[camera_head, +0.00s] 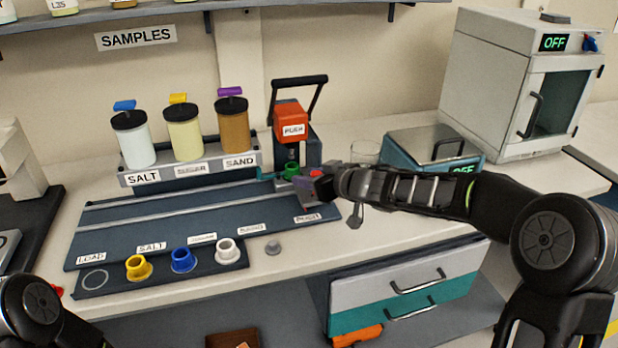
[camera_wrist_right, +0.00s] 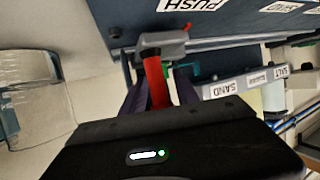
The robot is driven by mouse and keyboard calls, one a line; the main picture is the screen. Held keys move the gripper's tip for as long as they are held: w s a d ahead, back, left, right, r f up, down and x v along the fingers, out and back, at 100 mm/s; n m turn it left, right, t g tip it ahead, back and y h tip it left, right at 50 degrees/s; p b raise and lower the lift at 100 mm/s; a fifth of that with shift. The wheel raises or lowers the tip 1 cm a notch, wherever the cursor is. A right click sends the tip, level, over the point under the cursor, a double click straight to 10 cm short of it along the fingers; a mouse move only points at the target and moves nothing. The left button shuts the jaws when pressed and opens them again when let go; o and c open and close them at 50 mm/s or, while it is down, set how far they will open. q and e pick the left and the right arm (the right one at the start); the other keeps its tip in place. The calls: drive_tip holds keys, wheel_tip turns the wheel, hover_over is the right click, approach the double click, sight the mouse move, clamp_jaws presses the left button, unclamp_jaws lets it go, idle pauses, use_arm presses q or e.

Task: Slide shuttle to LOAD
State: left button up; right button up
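The dark track (camera_head: 190,218) runs along the bench, with the LOAD label (camera_head: 91,257) at its left end. At its right end, below the orange press (camera_head: 291,125), is a small carriage, apparently the shuttle, with a green cup (camera_head: 291,170). My right gripper (camera_head: 322,187) is beside it, partly hiding it. In the right wrist view, a red handle (camera_wrist_right: 156,82) stands between its two dark fingers below a grey block (camera_wrist_right: 160,47). Whether the fingers grip the handle is unclear. Only a joint of my left arm shows at lower left; its gripper is out of view.
Salt (camera_head: 134,140), a pale-yellow canister (camera_head: 184,134) and sand (camera_head: 234,127) stand behind the track. Yellow (camera_head: 138,268), blue (camera_head: 183,260) and white (camera_head: 228,252) cups sit in front. A glass beaker (camera_head: 364,153) and scale (camera_head: 432,145) stand at right. The track's left stretch looks clear.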

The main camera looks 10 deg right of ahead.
clamp_jaws()
idle(1.2)
